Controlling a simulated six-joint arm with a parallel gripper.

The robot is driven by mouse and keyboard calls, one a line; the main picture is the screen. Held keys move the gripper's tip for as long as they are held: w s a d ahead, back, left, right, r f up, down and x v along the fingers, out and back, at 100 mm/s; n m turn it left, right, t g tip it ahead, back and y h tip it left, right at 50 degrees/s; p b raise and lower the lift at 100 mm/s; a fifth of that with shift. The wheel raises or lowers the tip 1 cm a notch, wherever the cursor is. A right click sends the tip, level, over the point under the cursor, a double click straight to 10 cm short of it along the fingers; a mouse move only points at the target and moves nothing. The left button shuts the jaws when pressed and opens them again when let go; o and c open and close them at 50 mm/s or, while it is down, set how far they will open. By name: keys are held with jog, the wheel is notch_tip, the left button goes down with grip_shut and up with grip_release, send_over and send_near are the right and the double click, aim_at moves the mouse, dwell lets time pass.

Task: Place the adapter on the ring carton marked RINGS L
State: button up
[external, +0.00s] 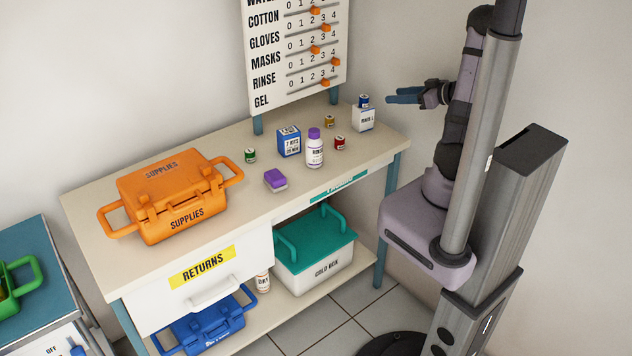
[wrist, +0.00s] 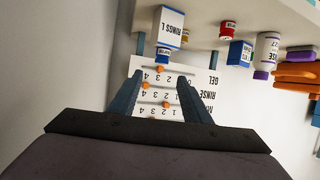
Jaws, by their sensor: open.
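The white ring carton (external: 363,119) stands at the right end of the bench; RINGS L reads upside down on it in the wrist view (wrist: 170,28). A small blue cylinder with a pale band (external: 364,101), which looks like the adapter, rests on the carton's top. It also shows against the carton's top in the inverted wrist view (wrist: 163,55). My gripper (external: 389,99) is to the right of the carton and blue cylinder, apart from both. In the wrist view its two fingers (wrist: 157,88) are spread with nothing between them.
Small red (external: 339,143), gold (external: 330,121) and green (external: 250,156) cylinders stand on the bench. A blue box (external: 289,141), a purple-capped bottle (external: 314,152) and an orange supplies case (external: 172,200) are farther left. The slider board (external: 296,50) rises behind.

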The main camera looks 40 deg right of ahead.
jog(key=w+a+f+m+g+h, duration=0.2)
jog(key=a+f+m+g+h, duration=0.1)
jog(key=a+f+g+h, duration=0.25)
jog(key=s+a+f+g+y, duration=0.2)
jog(key=s+a+g, duration=0.6)
jog(key=s+a, duration=0.9)
jog(key=shift+a+f, duration=0.35)
jog(key=shift+f, duration=0.1)
notch_tip(320, 180, up, 6)
jog(key=p, duration=0.5)
jog(key=shift+f, duration=0.25)
